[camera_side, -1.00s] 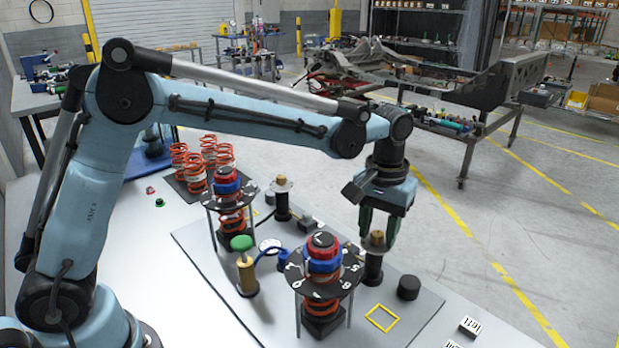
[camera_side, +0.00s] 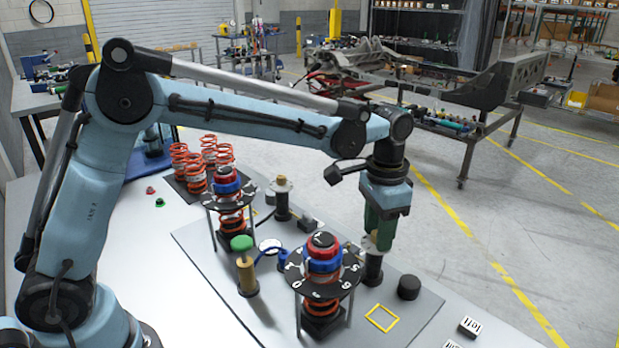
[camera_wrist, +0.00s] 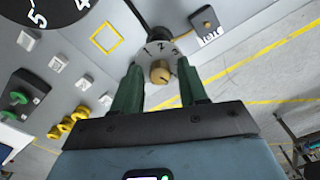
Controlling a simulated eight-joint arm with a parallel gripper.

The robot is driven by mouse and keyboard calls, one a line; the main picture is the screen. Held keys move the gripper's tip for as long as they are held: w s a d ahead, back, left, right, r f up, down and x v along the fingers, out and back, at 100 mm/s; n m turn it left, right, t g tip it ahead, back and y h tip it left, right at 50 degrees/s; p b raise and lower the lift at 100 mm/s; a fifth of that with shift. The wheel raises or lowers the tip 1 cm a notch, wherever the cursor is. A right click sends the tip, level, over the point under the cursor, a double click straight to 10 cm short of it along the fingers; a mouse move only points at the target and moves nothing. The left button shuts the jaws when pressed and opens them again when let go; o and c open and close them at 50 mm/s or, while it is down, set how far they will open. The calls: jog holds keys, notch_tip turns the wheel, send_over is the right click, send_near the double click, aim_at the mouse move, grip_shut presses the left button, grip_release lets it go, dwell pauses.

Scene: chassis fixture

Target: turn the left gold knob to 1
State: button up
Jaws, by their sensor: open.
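A gold knob (camera_wrist: 160,72) sits on a white dial (camera_wrist: 163,50) marked 1, 2 and 3 in the wrist view. My gripper (camera_wrist: 161,66) is open, with one green finger on each side of this knob. Contact cannot be told. A dark mark shows on the knob, but its setting is unclear. In the side view, my gripper (camera_side: 379,238) hides most of this knob above its black post (camera_side: 373,268). A second gold knob (camera_side: 281,181) stands on a black post further back. A "left" label (camera_side: 470,327) lies at the front right.
Two spring stands with numbered black plates (camera_side: 322,276) (camera_side: 228,197) stand left of my gripper. A green-topped brass post (camera_side: 242,244) is between them. A black cylinder (camera_side: 408,287) and a yellow square outline (camera_side: 382,318) are near the gripper's post.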

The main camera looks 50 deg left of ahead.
jog(key=m, duration=1.3)
dwell(0.4)
